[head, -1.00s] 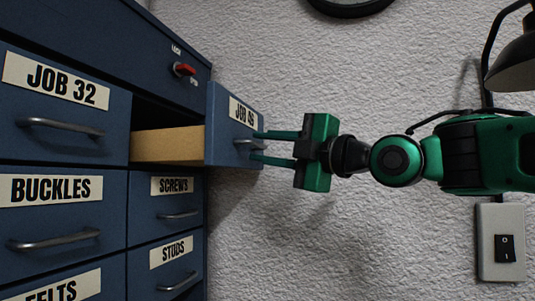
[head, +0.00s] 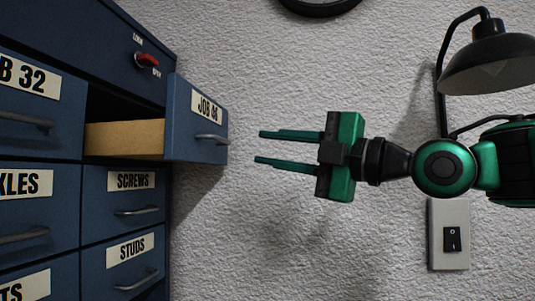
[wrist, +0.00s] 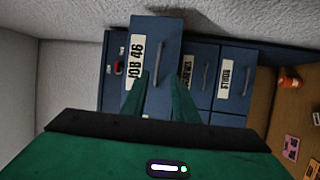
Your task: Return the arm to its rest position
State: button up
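My gripper (head: 258,146) is open and empty. Its two green fingers point left towards the cabinet, with clear wall between their tips and the JOB 46 drawer (head: 196,146). That drawer is pulled out, and its pale inner side (head: 125,138) shows. Its metal handle (head: 212,137) is free of the fingers. In the wrist view my fingers (wrist: 160,82) stand apart in front of the JOB 46 drawer (wrist: 155,48). My arm stretches in from the right.
The blue cabinet (head: 75,35) stands at the left, with a red lock switch (head: 147,59). SCREWS (head: 132,180) and STUDS (head: 130,249) drawers are shut. A lamp (head: 490,58) and wall switch (head: 452,239) are at the right. Bare wall lies below my gripper.

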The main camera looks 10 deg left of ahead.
jog(key=shift+w, duration=0.1)
dwell(0.3)
jog(key=w+d+f+m+t+h, duration=0.1)
jog(key=w+d+f+m+h, duration=0.3)
jog(key=d+f, duration=0.3)
jog(key=w+d+f+m+t+h, duration=0.1)
jog(key=w+d+f+m+h, duration=0.2)
jog(key=d+f+m, duration=0.3)
jog(key=w+d+f+m+t+h, duration=0.1)
jog(key=w+d+f+m+h, duration=0.25)
jog(key=d+f, duration=0.4)
jog(key=s+d+f+m+g+h, duration=0.1)
jog(key=s+d+f+m+h, duration=0.25)
jog(key=d+f, duration=0.4)
jog(key=s+d+f+m+g+h, duration=0.2)
jog(key=d+f+m, duration=0.3)
jog(key=d+f, duration=0.25)
jog(key=s+d+f+m+g, duration=0.2)
jog(key=s+d+f+m, duration=0.2)
jog(key=s, duration=0.4)
jog(key=s+d+f+m+g+h, duration=0.1)
jog(key=s+d+f+m+g, duration=0.2)
jog(key=s, duration=0.6)
jog(key=s+d+f+m+g+h, duration=0.1)
jog(key=s+d+f+m+g, duration=0.2)
jog(key=s+d+f+m, duration=0.3)
jog(key=shift+s+d+f+m, duration=0.3)
jog(key=shift+s+f+m, duration=0.5)
jog(key=shift+s+m, duration=0.3)
